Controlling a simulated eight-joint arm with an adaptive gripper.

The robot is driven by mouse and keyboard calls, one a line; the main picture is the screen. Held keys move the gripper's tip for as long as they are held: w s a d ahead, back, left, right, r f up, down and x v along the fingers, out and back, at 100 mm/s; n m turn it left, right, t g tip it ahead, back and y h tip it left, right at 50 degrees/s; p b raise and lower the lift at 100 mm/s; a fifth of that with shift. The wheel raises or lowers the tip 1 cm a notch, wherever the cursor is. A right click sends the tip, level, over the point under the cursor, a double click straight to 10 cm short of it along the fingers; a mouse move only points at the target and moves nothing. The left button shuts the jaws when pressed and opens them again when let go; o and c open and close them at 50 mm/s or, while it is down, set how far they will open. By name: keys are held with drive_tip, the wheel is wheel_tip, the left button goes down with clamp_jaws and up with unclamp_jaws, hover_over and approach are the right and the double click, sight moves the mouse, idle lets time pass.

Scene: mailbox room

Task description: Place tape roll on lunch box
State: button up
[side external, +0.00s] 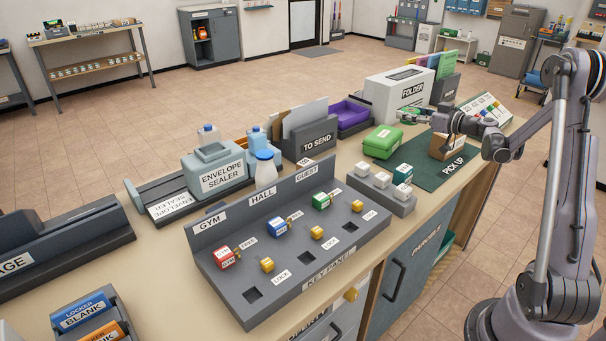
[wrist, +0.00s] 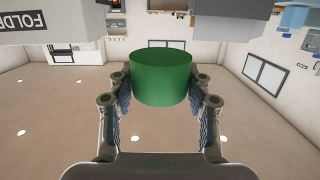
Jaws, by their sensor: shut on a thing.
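The tape roll, a green round thing (wrist: 160,78), sits between the two fingers of my gripper (wrist: 160,92) in the wrist view. My gripper is shut on it. In the side view my gripper (side external: 432,118) points left, and the small green roll (side external: 412,117) shows at its tips, above the counter. The lunch box (side external: 383,141), a green box with a lid, stands on the counter, below and left of the gripper. Its top looks bare. The lunch box is not visible in the wrist view.
A white folder box (side external: 385,98) stands behind the lunch box. A brown cardboard box (side external: 445,146) is on the dark green PICK UP mat (side external: 428,175) below my wrist. A grey holder with white-topped blocks (side external: 381,189) and the key panel (side external: 290,245) stand nearer the camera.

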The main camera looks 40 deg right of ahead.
wheel_tip(320, 180, up, 2)
drive_tip(key=s+d, duration=0.2)
drive_tip(key=s, duration=0.1)
hover_over(385, 134)
drive_tip(key=shift+t, duration=0.3)
wheel_tip(385, 134, down, 6)
drive_tip(key=shift+w+f, duration=0.1)
drive_tip(key=shift+f, duration=2.2)
drive_tip(key=shift+f, duration=0.1)
drive_tip(key=o, duration=1.3)
drive_tip(key=shift+c, duration=0.2)
